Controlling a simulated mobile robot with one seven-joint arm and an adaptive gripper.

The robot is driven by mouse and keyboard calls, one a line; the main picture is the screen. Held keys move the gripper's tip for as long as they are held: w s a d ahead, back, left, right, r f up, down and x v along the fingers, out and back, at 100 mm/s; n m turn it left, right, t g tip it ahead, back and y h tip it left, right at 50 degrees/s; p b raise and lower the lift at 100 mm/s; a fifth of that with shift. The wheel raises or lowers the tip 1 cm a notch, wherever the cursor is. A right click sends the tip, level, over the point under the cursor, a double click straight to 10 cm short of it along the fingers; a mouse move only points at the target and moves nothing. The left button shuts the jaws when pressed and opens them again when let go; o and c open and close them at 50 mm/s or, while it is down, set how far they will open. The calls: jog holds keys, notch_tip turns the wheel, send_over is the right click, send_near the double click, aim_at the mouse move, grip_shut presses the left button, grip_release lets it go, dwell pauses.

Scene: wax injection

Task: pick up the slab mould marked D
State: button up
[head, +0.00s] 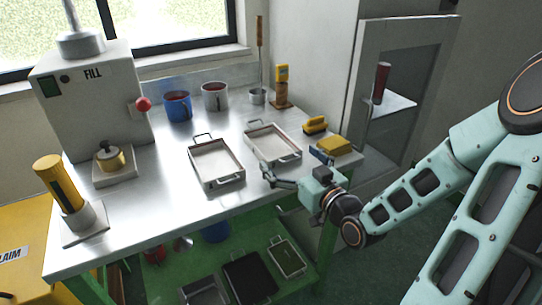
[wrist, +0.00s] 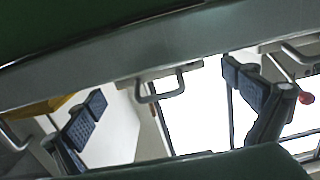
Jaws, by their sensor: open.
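Two shallow metal slab moulds lie on the steel table, a left one (head: 217,160) and a right one (head: 272,141), each with end handles. No letter is readable on either, so I cannot tell which is D. My gripper (head: 295,168) is open and empty at the near end of the right mould. In the wrist view, which looks tilted and upside down, a handle (wrist: 158,88) shows between my spread fingers (wrist: 165,103), apart from both. It seems to be the right mould's near handle. Another handle (wrist: 300,50) shows to the right.
A yellow block (head: 335,145) and a yellow-handled tool (head: 315,124) sit right of the moulds. Blue (head: 177,106) and grey (head: 214,96) mugs stand behind. The FILL machine (head: 93,100) stands left. More trays (head: 248,278) lie on the green lower shelf.

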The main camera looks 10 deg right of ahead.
aim_at(273, 151)
jog(key=shift+w+a+f, duration=0.1)
jog(key=shift+a+f, duration=0.05)
jog(key=shift+f, duration=0.1)
jog(key=x, duration=0.2)
jog(key=shift+w+a+r, duration=0.1)
jog(key=shift+w+r, duration=0.05)
jog(key=shift+w, duration=0.2)
jog(key=b+x, duration=0.1)
jog(key=x, duration=0.4)
jog(key=shift+w+r+b, duration=0.1)
jog(key=shift+w+b, duration=0.05)
jog(key=shift+b, duration=0.15)
jog(key=c, duration=1.5)
